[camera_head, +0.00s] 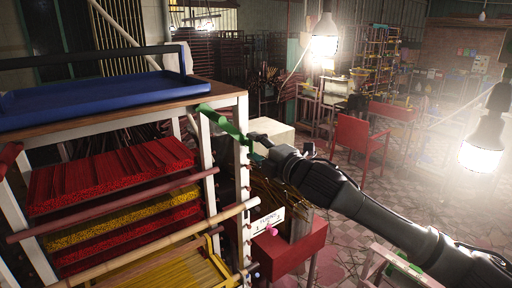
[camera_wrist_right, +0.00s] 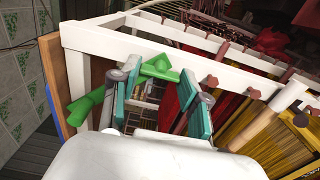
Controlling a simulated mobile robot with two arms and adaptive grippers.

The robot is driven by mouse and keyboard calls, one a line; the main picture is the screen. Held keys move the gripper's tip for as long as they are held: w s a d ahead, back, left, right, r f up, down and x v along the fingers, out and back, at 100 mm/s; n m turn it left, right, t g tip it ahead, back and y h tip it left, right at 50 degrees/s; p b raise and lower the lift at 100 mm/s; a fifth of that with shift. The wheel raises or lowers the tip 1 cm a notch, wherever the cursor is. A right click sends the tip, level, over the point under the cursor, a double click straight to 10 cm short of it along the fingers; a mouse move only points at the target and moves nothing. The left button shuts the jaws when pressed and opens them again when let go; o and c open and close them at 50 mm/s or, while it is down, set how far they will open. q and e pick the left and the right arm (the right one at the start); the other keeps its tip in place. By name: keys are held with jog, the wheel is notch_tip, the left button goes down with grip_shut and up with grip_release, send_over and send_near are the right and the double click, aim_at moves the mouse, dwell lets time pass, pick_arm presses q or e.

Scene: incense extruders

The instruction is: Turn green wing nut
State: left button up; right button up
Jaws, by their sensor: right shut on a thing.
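The green wing nut (camera_head: 220,121) sits at the top of the white post at the front right corner of the rack. In the right wrist view one green wing (camera_wrist_right: 87,106) shows left of my fingers, and another green wing (camera_wrist_right: 160,69) shows between them. My right gripper (camera_head: 254,147) reaches in from the right and is shut on the nut, its teal-padded fingers (camera_wrist_right: 162,90) on either side of the upper wing. The nut's middle is partly hidden behind a finger. My left gripper is not in view.
A blue tray (camera_head: 95,101) lies on the rack's wooden top, left of the nut. Red incense bundles (camera_head: 112,172) and yellow ones (camera_head: 125,217) fill the shelves below. A red box (camera_head: 292,250) stands below my arm. A red chair (camera_head: 358,142) stands on open floor behind.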

jog(key=shift+f+n, duration=0.1)
jog(key=shift+n, duration=0.5)
jog(key=o, duration=1.1)
jog(key=shift+o, duration=0.2)
jog(key=v, duration=1.2)
